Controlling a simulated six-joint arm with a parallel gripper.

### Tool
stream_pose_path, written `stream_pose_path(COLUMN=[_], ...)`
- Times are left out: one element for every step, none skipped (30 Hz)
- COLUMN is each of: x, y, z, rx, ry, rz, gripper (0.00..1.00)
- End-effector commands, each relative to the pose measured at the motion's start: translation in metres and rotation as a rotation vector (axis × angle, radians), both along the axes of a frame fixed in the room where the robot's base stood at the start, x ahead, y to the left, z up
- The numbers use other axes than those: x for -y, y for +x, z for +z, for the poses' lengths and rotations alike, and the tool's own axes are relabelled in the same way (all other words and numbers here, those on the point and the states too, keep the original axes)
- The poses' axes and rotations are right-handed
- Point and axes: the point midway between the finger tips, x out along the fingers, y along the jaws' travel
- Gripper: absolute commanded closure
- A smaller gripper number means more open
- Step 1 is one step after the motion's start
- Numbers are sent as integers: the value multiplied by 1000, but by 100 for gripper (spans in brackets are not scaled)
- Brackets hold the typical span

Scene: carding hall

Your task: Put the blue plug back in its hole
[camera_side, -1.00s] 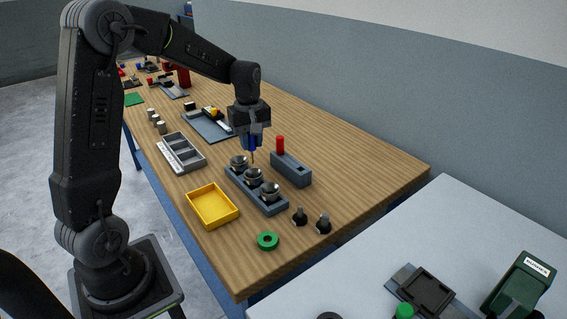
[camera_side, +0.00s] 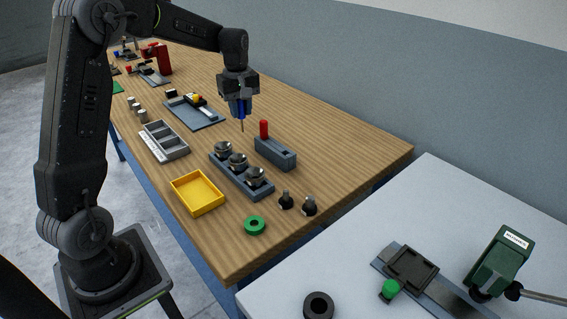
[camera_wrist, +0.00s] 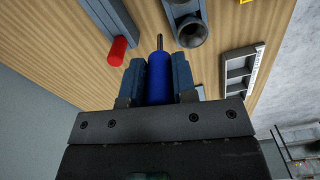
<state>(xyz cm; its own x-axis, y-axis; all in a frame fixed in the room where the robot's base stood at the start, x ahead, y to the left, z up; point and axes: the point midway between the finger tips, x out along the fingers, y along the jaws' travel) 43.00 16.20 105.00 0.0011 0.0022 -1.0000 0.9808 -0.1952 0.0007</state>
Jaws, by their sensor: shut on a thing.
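My gripper (camera_side: 239,106) is shut on the blue plug (camera_wrist: 160,78), a blue cylinder with a thin metal tip pointing down. It holds the plug in the air, clear of the table. In the wrist view my two fingers (camera_wrist: 159,82) sit on either side of it. A grey block (camera_side: 277,154) stands on the table, to the right of and below the gripper in the side view. A red plug (camera_side: 264,129) stands upright in its far end. A dark square hole (camera_side: 286,155) shows in its top nearer the front. The red plug (camera_wrist: 117,50) also shows in the wrist view.
A grey rack (camera_side: 262,190) with three metal cups is beside the block. A grey compartment tray (camera_side: 163,141) is at left. Wood right of the block is bare.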

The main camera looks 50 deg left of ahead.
Motion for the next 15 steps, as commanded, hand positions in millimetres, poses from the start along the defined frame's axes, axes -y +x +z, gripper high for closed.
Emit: stream_pose_path(x=[-4, -5, -5, -4, -2, 2, 6, 11, 17, 23, 28, 35, 40, 45, 52], y=[5, 7, 11, 13, 15, 19, 23, 26, 32, 36, 40, 46, 50, 54, 60], z=[3, 4, 5, 4, 3, 0, -3, -7, -12, -17, -21, -26, -30, -34, -39], rx=[0, 0, 0, -1, -2, -2, -3, -3, -5, -5, -5, -3, -3, -3, -3], ry=[0, 0, 0, -1, -2, -2, -1, -1, -2, -2, -2, -1, -1, -1, -1], rz=[1, 0, 0, -1, -1, -2, -4, -5, -5, -6, -4, -6, -4, -5, -4], gripper=[98, 98, 98, 98, 98, 98, 98, 98, 98, 98, 98, 98, 98, 98, 98])
